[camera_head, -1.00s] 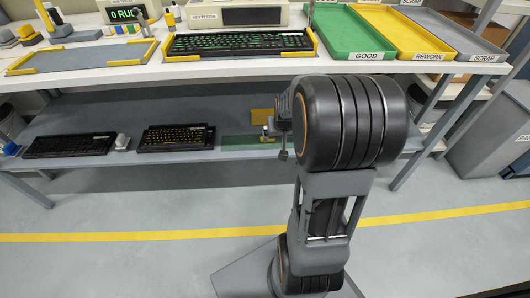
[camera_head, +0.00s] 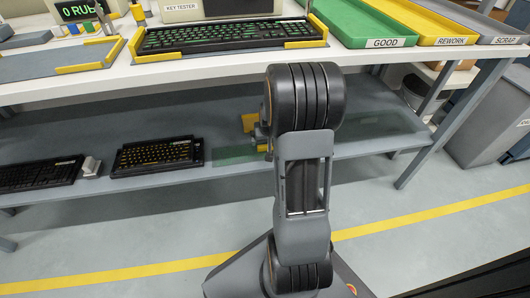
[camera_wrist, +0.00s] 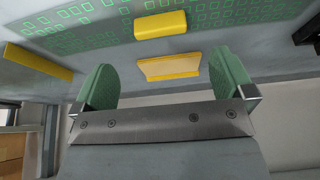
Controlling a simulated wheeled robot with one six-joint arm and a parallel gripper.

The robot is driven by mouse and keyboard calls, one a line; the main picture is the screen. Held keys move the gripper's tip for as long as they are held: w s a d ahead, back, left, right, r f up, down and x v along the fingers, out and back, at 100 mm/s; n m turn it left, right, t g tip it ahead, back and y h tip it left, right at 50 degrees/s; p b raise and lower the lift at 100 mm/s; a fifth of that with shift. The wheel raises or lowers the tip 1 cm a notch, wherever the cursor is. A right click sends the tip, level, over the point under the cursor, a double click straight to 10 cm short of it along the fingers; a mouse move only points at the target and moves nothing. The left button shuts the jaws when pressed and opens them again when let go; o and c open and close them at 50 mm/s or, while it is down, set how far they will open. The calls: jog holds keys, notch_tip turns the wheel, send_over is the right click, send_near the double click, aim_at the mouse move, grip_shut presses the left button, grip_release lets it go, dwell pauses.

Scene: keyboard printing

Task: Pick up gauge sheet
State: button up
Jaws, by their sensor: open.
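The gauge sheet (camera_wrist: 75,24) is a see-through green sheet printed with bright key outlines. It spans the top of the wrist view. In the head view the green sheet (camera_head: 228,154) lies on the lower shelf, partly hidden behind my arm. A yellow block (camera_wrist: 160,25) shows against the sheet, and a wider yellow piece (camera_wrist: 170,67) shows between my fingers in the picture. My gripper (camera_wrist: 162,64) is open, with green pads apart and nothing visibly held. I cannot tell whether it touches the yellow piece. In the head view it is mostly hidden by my arm.
Two keyboards, one black (camera_head: 38,174) and one with yellow legends (camera_head: 158,156), lie left on the lower shelf (camera_head: 130,190). The bench top (camera_head: 100,88) overhangs it, holding a green-lit keyboard (camera_head: 225,36) and a GOOD tray (camera_head: 362,28). Another yellow bar (camera_wrist: 38,61) shows left.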

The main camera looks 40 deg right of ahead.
aim_at(266, 145)
jog(key=shift+b+x, duration=2.1)
jog(key=shift+x, duration=1.75)
jog(key=shift+w+r, duration=0.1)
jog(key=shift+w, duration=0.05)
jog(key=shift+c, duration=0.3)
jog(key=c, duration=1)
jog(key=shift+o, duration=0.2)
jog(key=shift+r, duration=0.15)
jog(key=shift+r+p, duration=0.3)
jog(key=shift+p, duration=0.05)
jog(key=r+p, duration=0.1)
jog(key=r, duration=0.1)
jog(key=r+p, duration=0.1)
jog(key=shift+s+d+r, duration=0.1)
jog(key=shift+s+r, duration=0.25)
jog(key=shift+s, duration=0.05)
jog(key=s+r+p, duration=0.2)
jog(key=s+r, duration=0.2)
jog(key=s, duration=0.2)
jog(key=s+d+r+p, duration=0.1)
jog(key=s+r+p, duration=0.1)
jog(key=s+r, duration=0.2)
jog(key=s, duration=0.3)
jog(key=shift+r+p, duration=0.25)
jog(key=shift+p, duration=0.15)
